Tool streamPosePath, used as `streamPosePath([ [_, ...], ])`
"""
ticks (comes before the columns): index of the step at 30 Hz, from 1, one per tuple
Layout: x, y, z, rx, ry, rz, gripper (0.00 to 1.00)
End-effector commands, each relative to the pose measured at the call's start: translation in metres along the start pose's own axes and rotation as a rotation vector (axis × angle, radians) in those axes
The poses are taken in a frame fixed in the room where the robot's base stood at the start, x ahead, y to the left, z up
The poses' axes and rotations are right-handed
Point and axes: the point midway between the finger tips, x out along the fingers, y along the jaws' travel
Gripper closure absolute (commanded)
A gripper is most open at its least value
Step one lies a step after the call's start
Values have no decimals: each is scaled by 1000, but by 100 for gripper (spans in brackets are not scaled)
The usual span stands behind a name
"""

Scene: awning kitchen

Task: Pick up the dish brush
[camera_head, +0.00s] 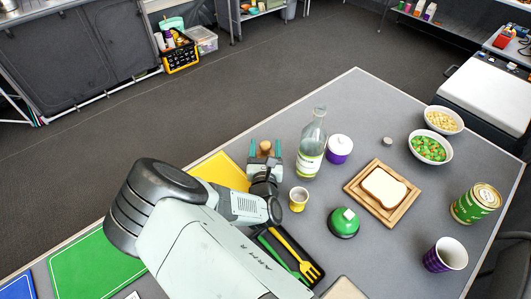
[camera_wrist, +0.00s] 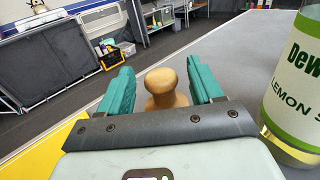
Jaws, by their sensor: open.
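A light wooden knob with a wider rounded base, which looks like the dish brush (camera_head: 265,146), stands near the far left edge of the grey table. In the wrist view the dish brush (camera_wrist: 166,88) is between the two teal fingers, with a gap on each side. My gripper (camera_head: 264,154) is open around it and not closed on it. The fingers also show in the wrist view (camera_wrist: 160,72). The lower part of the brush is hidden behind the gripper body, and bristles do not show.
A glass bottle (camera_head: 312,145) stands close to the right of my gripper, with a purple, white-lidded jar (camera_head: 339,149) beyond. A yellow cup (camera_head: 298,199), a green domed object (camera_head: 343,223) and a black cutlery tray (camera_head: 313,267) are nearer. A yellow board (camera_head: 222,168) lies to the left.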

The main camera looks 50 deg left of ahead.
Motion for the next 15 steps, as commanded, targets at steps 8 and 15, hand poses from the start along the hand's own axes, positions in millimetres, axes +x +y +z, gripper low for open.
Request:
streamPosePath([
  [8, 12, 0, -1, -1, 2, 0, 35],
  [15, 12, 0, 0, 0, 2, 0, 58],
])
